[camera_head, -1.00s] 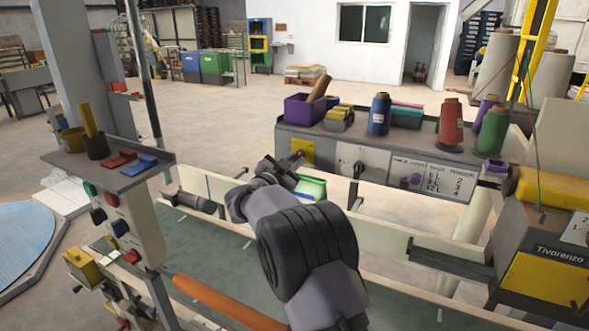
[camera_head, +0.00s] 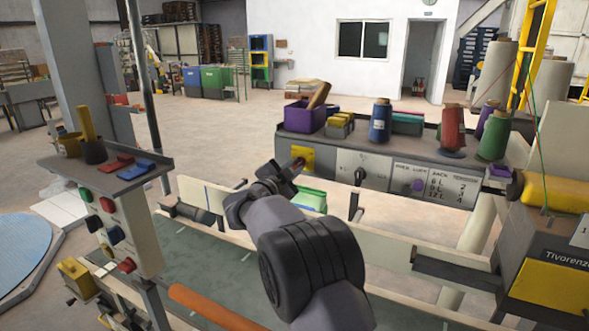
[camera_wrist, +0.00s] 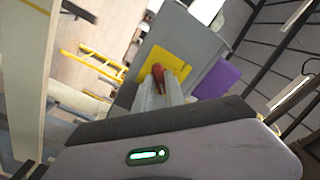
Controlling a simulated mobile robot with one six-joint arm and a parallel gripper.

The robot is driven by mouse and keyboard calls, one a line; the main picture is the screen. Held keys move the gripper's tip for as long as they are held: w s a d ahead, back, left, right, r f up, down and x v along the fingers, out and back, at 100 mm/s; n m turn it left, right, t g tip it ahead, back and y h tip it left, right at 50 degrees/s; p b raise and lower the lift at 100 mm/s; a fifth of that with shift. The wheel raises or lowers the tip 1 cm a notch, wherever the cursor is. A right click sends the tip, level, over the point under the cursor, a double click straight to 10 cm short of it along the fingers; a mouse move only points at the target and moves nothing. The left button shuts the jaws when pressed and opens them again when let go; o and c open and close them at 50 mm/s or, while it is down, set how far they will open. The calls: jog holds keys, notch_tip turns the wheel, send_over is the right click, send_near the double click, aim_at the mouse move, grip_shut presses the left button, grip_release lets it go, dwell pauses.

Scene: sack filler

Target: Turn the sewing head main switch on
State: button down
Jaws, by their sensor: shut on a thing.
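The main switch is a red handle (camera_wrist: 157,73) on a yellow plate (camera_wrist: 178,60) in the wrist view. In the head view the yellow plate (camera_head: 302,154) is at the left end of the grey panel's front face. My gripper (camera_head: 296,166) reaches the plate from the front. In the wrist view my gripper's fingers (camera_wrist: 158,88) are closed around the red handle, and its tip shows beyond them. The fingers partly hide the handle, so its exact angle is hard to read.
The grey panel (camera_head: 375,168) carries a black knob and a purple button. On its top stand thread cones, such as a blue one (camera_head: 380,120), and a purple bin (camera_head: 304,117). A pale rail (camera_head: 390,235) runs below. A control post (camera_head: 125,225) stands at left.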

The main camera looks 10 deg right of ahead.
jog(key=c, duration=1.4)
grip_release()
jog(key=p+v, duration=0.3)
jog(key=v, duration=1.4)
jog(key=shift+s, duration=0.2)
jog(key=shift+a, duration=0.1)
